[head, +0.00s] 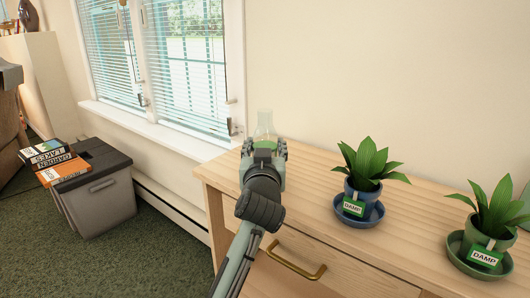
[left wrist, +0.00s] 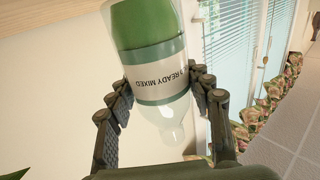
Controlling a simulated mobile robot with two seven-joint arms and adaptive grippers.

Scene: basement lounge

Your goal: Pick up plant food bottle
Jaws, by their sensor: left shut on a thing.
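The plant food bottle (head: 264,122) is clear with green parts, and in the head view only its top shows above my left gripper (head: 264,148). In the left wrist view the bottle (left wrist: 160,97) appears upside down, with a white label reading "READY MIXED" and a green band. My left gripper (left wrist: 163,100) has its fingers on both sides of the bottle, shut on it near the label. It is over the left end of the wooden dresser (head: 310,165). The gripper hides the bottle's lower part in the head view, so I cannot tell whether it touches the top. My right gripper is not in view.
Two potted plants stand on saucers to the right, one in a blue pot (head: 362,202) and one in a green pot (head: 484,240), both labelled "DAMP". A grey bin (head: 100,195) with books (head: 62,172) stands on the floor at left. A window (head: 180,65) is behind.

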